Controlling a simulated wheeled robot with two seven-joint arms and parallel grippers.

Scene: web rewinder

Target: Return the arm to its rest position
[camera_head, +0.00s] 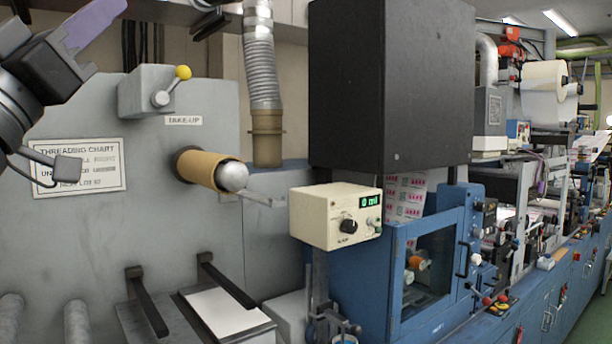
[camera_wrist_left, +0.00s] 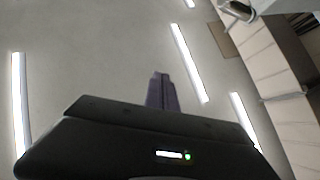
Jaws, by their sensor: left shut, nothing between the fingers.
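My left arm comes in at the upper left of the head view, and its gripper (camera_head: 96,18) points up and to the right, with purple-grey fingers. In the left wrist view the gripper fingers (camera_wrist_left: 161,92) are together with nothing between them, against the ceiling. The gripper is apart from the machine, up and to the left of the yellow-knobbed lever (camera_head: 171,85) on its grey box. My right gripper is in neither view.
A grey panel carries a threading chart (camera_head: 80,167) and a take-up core (camera_head: 210,170) with a rounded metal end. A ribbed duct (camera_head: 262,75) hangs right of the lever. A cream control box (camera_head: 336,216) stands before a blue machine (camera_head: 395,290). Ceiling lights (camera_wrist_left: 188,62) show above the wrist.

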